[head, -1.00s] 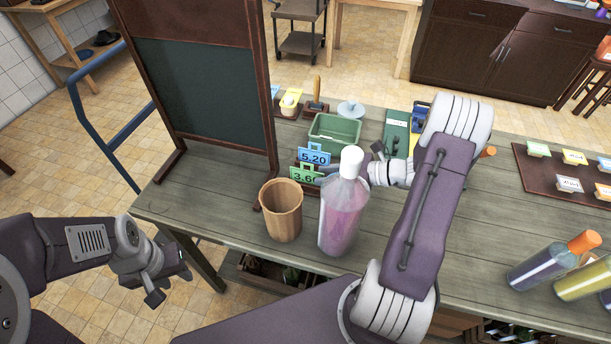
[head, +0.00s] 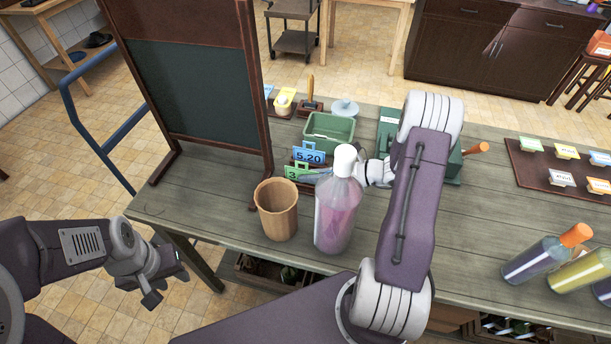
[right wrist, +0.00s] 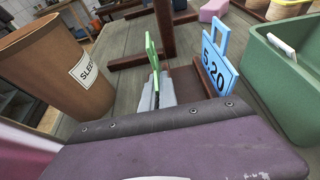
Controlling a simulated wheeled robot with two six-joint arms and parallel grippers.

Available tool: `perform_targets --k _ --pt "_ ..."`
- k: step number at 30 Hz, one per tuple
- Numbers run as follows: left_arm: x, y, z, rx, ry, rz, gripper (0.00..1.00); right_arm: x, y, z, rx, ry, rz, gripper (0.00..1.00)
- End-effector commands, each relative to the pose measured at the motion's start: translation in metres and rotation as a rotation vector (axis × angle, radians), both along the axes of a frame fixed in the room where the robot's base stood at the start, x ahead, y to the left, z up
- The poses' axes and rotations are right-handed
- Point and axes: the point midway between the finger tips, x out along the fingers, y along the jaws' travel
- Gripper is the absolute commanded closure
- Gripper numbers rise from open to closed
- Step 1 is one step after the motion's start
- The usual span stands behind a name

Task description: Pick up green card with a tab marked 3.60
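The green card (head: 291,172) with a tab stands upright behind the clear bottle; only the "3" of its number shows in the head view. In the right wrist view it is a thin edge-on green strip (right wrist: 151,62). My right gripper (head: 312,177) reaches in from the right at the card, partly behind the bottle. In the right wrist view its grey fingertips (right wrist: 166,92) overlap the card's lower part; whether they are closed on it I cannot tell. My left gripper (head: 167,289) is open and empty, off the table's left front side.
The blue 5.20 card (head: 308,155) stands just behind, also in the right wrist view (right wrist: 215,67). A pink-filled bottle (head: 338,215) and brown cup (head: 277,212) stand in front. A green bin (head: 329,130) is behind; a chalkboard (head: 195,90) stands left.

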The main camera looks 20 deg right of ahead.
Motion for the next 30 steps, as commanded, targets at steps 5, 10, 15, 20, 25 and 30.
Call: perform_targets --k 5,10,15,20,25,30 --pt "0.000 0.000 0.001 0.000 0.000 0.000 0.64 0.000 0.000 0.018 -0.001 -0.003 0.000 1.00" --pt "0.000 0.000 0.001 0.000 0.000 0.000 0.64 0.010 0.002 0.045 -0.005 -0.005 0.004 1.00" --pt "0.000 0.000 0.000 0.000 0.000 0.000 0.64 0.049 0.008 0.069 -0.003 -0.006 0.005 1.00" --pt "0.000 0.000 -0.001 0.000 0.000 0.000 0.64 0.080 0.011 0.087 -0.003 -0.004 0.003 1.00" --pt "0.000 0.000 -0.001 0.000 0.000 0.000 0.64 0.103 0.014 0.101 -0.002 -0.002 0.001 1.00" --pt "0.000 0.000 -0.001 0.000 0.000 0.000 0.64 0.114 0.016 0.108 0.000 -0.002 0.001 1.00"
